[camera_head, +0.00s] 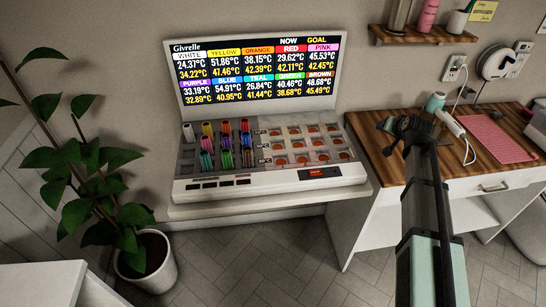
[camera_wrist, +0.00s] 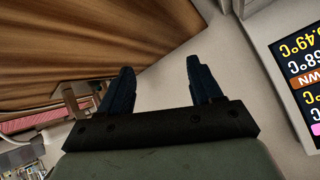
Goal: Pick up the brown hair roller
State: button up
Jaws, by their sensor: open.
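The hair rollers (camera_head: 226,143) stand in rows in the left part of a white heater unit (camera_head: 270,189) in the head view. White, yellow, orange, red and other colours show. The rollers are small, and I cannot tell which one is brown. My gripper (camera_head: 390,124) is to the right of the heater, above the left end of the wooden desk and apart from the rollers. In the wrist view my gripper (camera_wrist: 158,68) has its two dark fingers spread, with nothing between them. No roller shows in the wrist view.
A raised screen (camera_head: 253,76) of temperatures stands behind the rollers; its edge shows in the wrist view (camera_wrist: 300,75). Round orange-brown discs (camera_head: 299,145) fill the heater's right part. The wooden desk (camera_head: 390,170) holds a pink mat (camera_head: 495,137) and a white corded tool (camera_head: 450,123). A potted plant (camera_head: 145,255) stands left.

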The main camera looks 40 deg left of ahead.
jog(key=s+a+n, duration=0.1)
jog(key=s+a, duration=0.1)
jog(key=a, duration=0.1)
jog(key=s+a+r+n+g, duration=0.1)
jog(key=s+a, duration=0.2)
jog(key=a, duration=0.1)
jog(key=s+a+r+n+g, duration=0.1)
jog(key=s+a, duration=0.2)
jog(key=a, duration=0.1)
jog(key=shift+s+r, duration=0.2)
jog(key=s+a+r+n+g, duration=0.2)
jog(key=s+a, duration=0.6)
jog(key=s, duration=0.1)
jog(key=n+g+h, duration=0.1)
jog(key=n+g, duration=0.1)
jog(key=n, duration=0.3)
send_near(248, 150)
jog(key=shift+x, duration=6.45)
jog(key=c, duration=1)
